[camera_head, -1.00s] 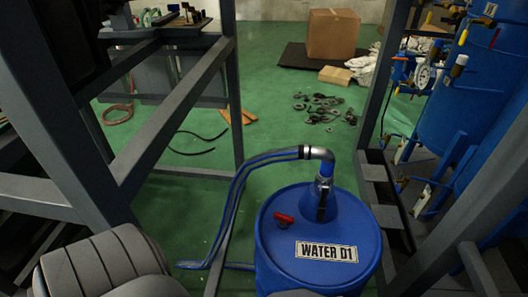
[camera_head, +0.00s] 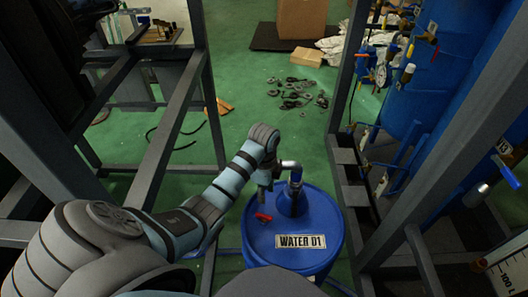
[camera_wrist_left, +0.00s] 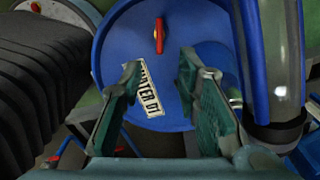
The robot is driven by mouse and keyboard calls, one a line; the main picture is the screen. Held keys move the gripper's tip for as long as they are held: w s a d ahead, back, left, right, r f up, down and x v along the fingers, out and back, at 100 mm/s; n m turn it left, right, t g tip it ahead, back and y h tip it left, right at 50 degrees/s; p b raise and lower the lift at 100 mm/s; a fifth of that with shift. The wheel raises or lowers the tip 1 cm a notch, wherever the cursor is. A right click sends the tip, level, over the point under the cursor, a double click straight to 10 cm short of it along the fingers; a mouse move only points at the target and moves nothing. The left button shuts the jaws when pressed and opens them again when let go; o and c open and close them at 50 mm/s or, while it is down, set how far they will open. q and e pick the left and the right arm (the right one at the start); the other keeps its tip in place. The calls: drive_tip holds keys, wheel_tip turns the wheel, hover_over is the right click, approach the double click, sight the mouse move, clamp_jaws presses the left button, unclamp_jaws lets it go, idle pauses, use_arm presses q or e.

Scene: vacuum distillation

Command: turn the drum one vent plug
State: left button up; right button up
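The blue drum labelled WATER D1 (camera_head: 328,252) stands in front of me. Its red vent plug (camera_head: 263,217) sits on the drum's top, left of the metal elbow pipe. In the left wrist view the plug (camera_wrist_left: 159,36) lies beyond the fingertips, at the top middle. My left gripper (camera_wrist_left: 159,72) is open and empty above the drum top, its two fingers apart on either side of the label, with the plug clear of them. In the head view the left gripper (camera_head: 264,186) is just above the plug, partly hidden by its own wrist. My right gripper is not in view.
A metal elbow pipe (camera_head: 291,170) with a blue base rises from the drum close to the gripper. Grey frame posts (camera_head: 209,85) stand at left and right. Blue tanks (camera_head: 440,70) with valves stand at right. The green floor behind the drum is partly clear.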

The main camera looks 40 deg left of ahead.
sight(264, 215)
use_arm(q)
wheel_tip(264, 215, down, 14)
drive_tip(key=b, duration=0.5)
drive_tip(key=shift+r, duration=0.1)
drive_tip(key=shift+s, duration=0.1)
clamp_jaws()
